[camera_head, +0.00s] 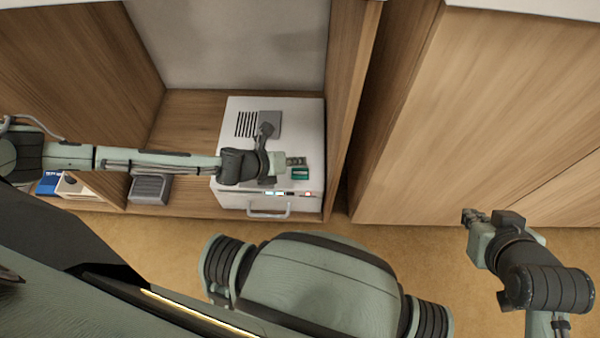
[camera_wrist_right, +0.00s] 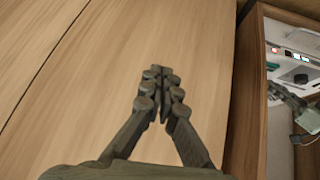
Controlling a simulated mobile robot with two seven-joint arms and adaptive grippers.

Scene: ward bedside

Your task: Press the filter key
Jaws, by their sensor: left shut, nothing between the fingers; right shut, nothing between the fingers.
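A white boxy machine (camera_head: 235,180) stands in the open cabinet bay, with a row of small lit white, cyan and red keys or indicators (camera_head: 275,193) along its front upper edge. The same row shows in the right wrist view (camera_wrist_right: 290,54). Their labels are too small to read, so I cannot tell which is the filter key. My left gripper (camera_head: 300,161) is shut and empty over the machine's top, behind that row; contact cannot be told. It also shows in the right wrist view (camera_wrist_right: 274,90). My right gripper (camera_head: 467,216) is shut and empty, out to the right, away from the machine.
A teal item (camera_head: 300,174) is on the machine's top near my left fingertips. A handle (camera_head: 268,212) sticks out from its front. A wooden partition (camera_head: 345,100) and closed cabinet fronts (camera_head: 480,120) lie to the right. A grey box (camera_head: 150,188) sits left.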

